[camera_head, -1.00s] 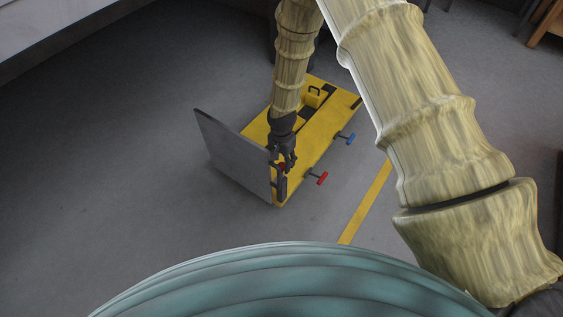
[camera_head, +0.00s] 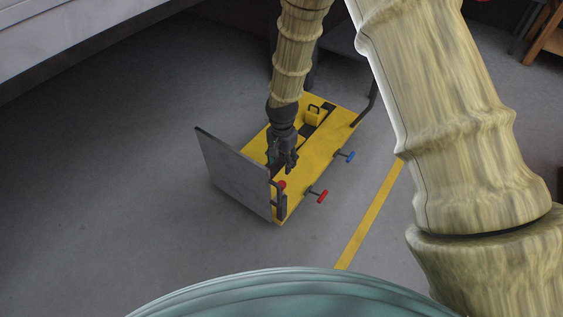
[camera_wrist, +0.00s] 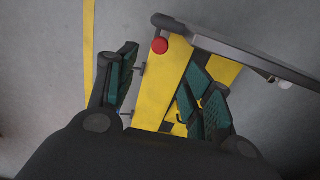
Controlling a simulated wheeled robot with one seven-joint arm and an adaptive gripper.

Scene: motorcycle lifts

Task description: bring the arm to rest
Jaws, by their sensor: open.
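My gripper (camera_head: 282,165) hangs above the yellow platform of a motorcycle lift (camera_head: 325,148), near its end with the upright grey plate. In the wrist view my gripper (camera_wrist: 165,100) is open, its green-padded fingers spread apart with nothing between them but the lift surface below. The arm comes down from the top of the head view. Whether the fingertips touch the lift cannot be told.
An upright grey plate (camera_head: 232,175) stands at the lift's near end, beside a red knob (camera_head: 282,184). A red handle (camera_head: 322,196) and a blue handle (camera_head: 350,156) stick out at the side. The floor at left is clear.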

